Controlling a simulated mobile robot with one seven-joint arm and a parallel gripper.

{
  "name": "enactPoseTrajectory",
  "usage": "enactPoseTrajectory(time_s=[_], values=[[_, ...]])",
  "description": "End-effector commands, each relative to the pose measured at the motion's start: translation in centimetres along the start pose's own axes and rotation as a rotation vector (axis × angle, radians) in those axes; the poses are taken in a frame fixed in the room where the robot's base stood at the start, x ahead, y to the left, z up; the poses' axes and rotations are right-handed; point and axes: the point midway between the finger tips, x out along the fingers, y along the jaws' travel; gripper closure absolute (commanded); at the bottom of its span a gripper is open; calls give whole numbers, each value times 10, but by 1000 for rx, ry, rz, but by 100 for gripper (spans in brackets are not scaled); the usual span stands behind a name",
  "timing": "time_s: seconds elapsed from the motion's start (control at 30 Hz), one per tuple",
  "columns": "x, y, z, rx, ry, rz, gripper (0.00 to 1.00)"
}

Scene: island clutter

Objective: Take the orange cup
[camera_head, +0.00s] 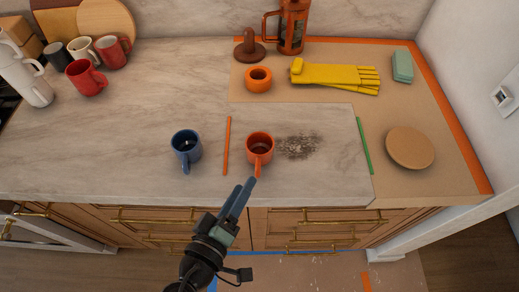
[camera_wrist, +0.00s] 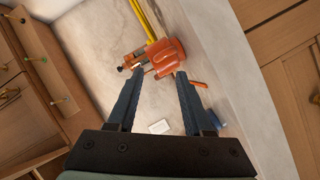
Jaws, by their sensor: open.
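The orange cup (camera_head: 262,155) stands upright on the counter near its front edge, its handle pointing toward me. In the wrist view, an orange shape that seems to be the cup (camera_wrist: 168,52) shows beyond the fingertips. My gripper (camera_head: 244,187) is just in front of the cup, slightly left of its handle, with its fingers pointing toward it. In the wrist view, my gripper (camera_wrist: 157,84) is open with nothing between its fingers. I cannot tell the exact gap between the fingertips and the handle.
A blue cup (camera_head: 187,150) and an orange stick (camera_head: 227,146) lie left of the orange cup. A dark speckled patch (camera_head: 298,146) is to its right.

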Motion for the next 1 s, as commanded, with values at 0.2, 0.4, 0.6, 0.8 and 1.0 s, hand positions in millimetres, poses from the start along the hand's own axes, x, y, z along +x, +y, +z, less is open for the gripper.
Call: enactPoseTrajectory(time_s=[0.2,0.4,0.6,0.8,1.0], values=[[17,5,-1,1,-2,1,49],[48,7,-1,1,-1,1,49],[58,5,0,2,-1,-1,49],[58,5,0,1,0,-1,56],[58,5,0,1,0,-1,92]])
